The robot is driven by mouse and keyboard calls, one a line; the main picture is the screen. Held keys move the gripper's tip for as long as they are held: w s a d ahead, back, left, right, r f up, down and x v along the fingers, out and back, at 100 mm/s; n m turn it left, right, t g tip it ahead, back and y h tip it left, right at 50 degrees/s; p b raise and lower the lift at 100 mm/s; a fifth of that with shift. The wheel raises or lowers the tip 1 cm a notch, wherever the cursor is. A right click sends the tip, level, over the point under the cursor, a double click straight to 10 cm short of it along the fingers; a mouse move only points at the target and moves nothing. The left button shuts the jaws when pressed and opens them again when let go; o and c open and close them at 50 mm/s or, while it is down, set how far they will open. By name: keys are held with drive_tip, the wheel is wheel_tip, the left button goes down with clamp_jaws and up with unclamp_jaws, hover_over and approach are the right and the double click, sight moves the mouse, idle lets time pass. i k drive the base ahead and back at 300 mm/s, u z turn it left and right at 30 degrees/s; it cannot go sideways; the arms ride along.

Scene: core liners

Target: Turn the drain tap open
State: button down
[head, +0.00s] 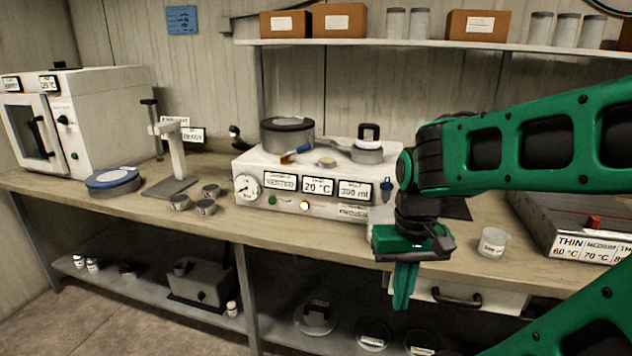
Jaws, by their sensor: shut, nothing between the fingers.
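I cannot tell for certain which part is the drain tap. A small blue part (387,190) shows at the unit's right front, partly beside my arm, and may be it. My gripper (401,300) points down with its green fingers together and empty. It appears in front of the bench's front edge, over the drawer, to the right of and below the blue part. My wrist hides the unit's right end.
A clear cup (493,242) stands near the bench edge right of my gripper. A hot plate (585,232) is further right. Small metal cups (206,207) and a blue-rimmed round pan (112,181) stand left. A drawer handle (456,297) sticks out below the bench.

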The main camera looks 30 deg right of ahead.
sight(386, 184)
drive_tip(key=z, duration=1)
